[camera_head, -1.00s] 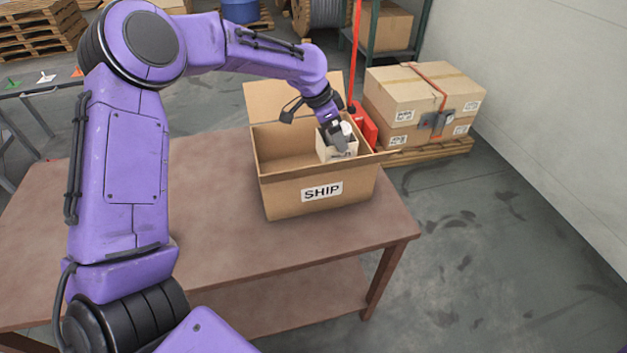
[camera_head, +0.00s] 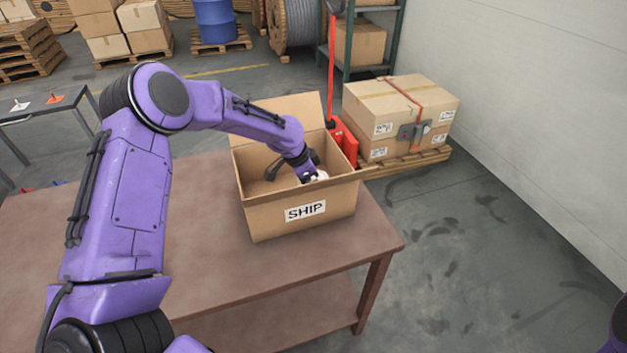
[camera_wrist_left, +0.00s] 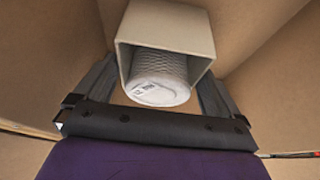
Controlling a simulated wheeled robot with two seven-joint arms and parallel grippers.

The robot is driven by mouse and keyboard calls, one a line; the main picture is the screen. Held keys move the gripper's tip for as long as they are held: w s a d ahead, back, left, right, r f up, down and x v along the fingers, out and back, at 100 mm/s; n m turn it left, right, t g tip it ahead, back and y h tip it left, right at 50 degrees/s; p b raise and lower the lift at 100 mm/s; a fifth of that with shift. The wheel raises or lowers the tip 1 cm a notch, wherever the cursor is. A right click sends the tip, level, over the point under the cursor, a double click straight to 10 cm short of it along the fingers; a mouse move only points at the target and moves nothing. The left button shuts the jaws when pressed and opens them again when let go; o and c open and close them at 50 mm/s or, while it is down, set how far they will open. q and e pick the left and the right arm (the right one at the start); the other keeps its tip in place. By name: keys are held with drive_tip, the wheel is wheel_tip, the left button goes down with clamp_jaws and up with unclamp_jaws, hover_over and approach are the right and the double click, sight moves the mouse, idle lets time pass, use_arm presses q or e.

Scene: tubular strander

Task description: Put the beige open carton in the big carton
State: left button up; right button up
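The big carton (camera_head: 262,216), brown with a SHIP label, stands open on the table. My left gripper (camera_wrist_left: 160,85) reaches down inside it; its tips are hidden behind the front wall in the head view. In the left wrist view the beige open carton (camera_wrist_left: 168,22) sits between the two fingers, which appear to press on its sides. A white ribbed round item (camera_wrist_left: 160,80) is inside the beige carton. In the head view only a small pale part shows beside the wrist. Whether the beige carton touches the big carton's floor I cannot tell. My right gripper is out of view.
The brown table (camera_head: 200,265) is clear around the big carton. The big carton's back flap (camera_head: 285,112) stands up, and its front and right rims border the arm. A red object (camera_head: 343,140) stands just behind. Strapped cartons (camera_head: 402,105) rest on a pallet at right.

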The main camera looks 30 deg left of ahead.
use_arm(q)
drive_tip(key=shift+a+r, duration=0.1)
drive_tip(key=shift+r, duration=0.5)
drive_tip(key=b+v, duration=0.1)
drive_tip(key=v, duration=1)
drive_tip(key=shift+r, duration=0.1)
